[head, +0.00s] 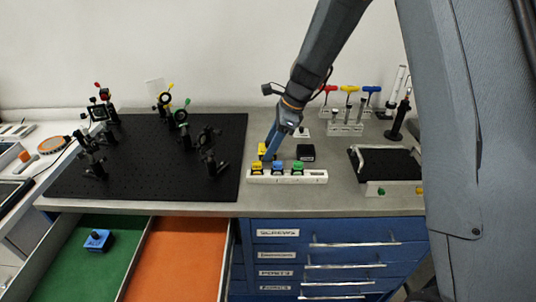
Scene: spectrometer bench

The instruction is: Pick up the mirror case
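No thing in view is marked as the mirror case. A small black box (305,152) lies on the grey bench behind the white rack, and it could be the case, but I cannot tell. My gripper (268,151) points down at the bench to the left of the black box. A small yellow piece (262,148) shows right at its fingertips. The fingers look narrow and blue from this side, and I cannot see whether they are apart or closed on the yellow piece.
A white rack (317,177) with yellow, blue and green pieces stands at the bench front. The black breadboard (150,185) with optics mounts is left. Hex keys with coloured handles (349,89) stand behind. Below, an open drawer holds a blue piece (97,241) on green lining.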

